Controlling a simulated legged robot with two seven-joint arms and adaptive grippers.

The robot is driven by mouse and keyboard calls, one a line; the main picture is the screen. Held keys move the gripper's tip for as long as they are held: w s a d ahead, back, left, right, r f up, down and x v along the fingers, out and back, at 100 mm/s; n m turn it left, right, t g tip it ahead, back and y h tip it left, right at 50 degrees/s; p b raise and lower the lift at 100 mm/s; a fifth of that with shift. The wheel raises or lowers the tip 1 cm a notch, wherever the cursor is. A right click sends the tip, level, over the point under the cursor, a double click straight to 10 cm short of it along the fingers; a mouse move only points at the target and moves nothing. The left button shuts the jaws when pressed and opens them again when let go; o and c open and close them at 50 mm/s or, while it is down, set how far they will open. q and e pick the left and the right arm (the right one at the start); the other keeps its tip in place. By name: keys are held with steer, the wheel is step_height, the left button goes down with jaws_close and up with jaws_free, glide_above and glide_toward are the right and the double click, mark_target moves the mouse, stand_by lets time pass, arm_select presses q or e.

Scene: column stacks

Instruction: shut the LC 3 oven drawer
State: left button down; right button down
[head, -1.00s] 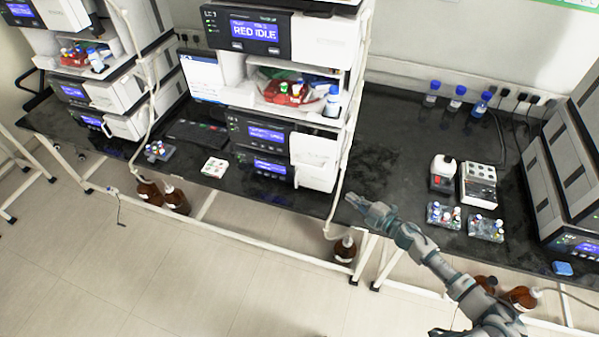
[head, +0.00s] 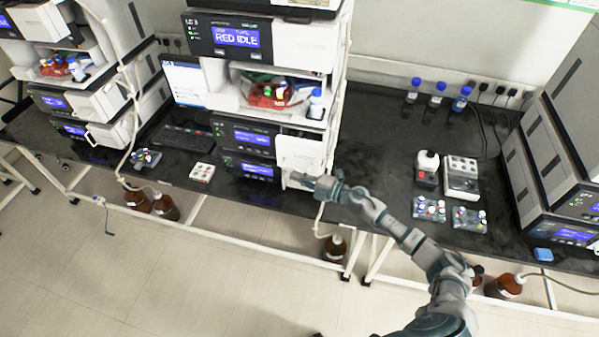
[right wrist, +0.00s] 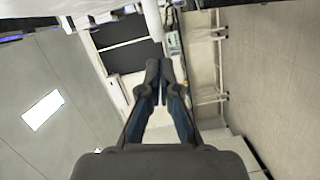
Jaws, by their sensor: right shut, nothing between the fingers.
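The LC 3 stack (head: 235,140) stands in the middle of the head view, its upper screen reading RED IDLE. At its lower right, white oven drawer fronts (head: 300,152) stick out; how far the drawer is out is hard to tell. My right gripper (head: 294,178) is shut and empty, its tips at the lower front of this white part and hiding some of it. Whether they touch cannot be told. In the right wrist view the fingers (right wrist: 160,72) meet at the tips with nothing between them. My left gripper is not in view.
The black bench (head: 385,135) is clear right of the stack. Farther right are a small white device (head: 461,178), vial racks (head: 430,209) and blue-capped bottles (head: 436,100). A brown bottle (head: 335,248) stands on the floor below. A pale tube hangs beside the stack.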

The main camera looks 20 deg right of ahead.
mark_target(297, 159)
steer(key=shift+w+d+f, duration=0.2)
steer(key=shift+w+d, duration=0.25)
steer(key=shift+d, duration=0.05)
steer(key=shift+w+d+f, duration=0.15)
steer(key=shift+w+d, duration=0.25)
steer(key=shift+d, duration=0.05)
steer(key=w+d+b, duration=0.1)
steer(key=w, duration=0.1)
steer(key=w+d+b, duration=0.1)
steer(key=shift+w+f, duration=0.1)
steer(key=shift+w, duration=0.3)
steer(key=shift+w+d, duration=0.1)
steer(key=shift+d, duration=0.05)
steer(key=shift+r, duration=0.3)
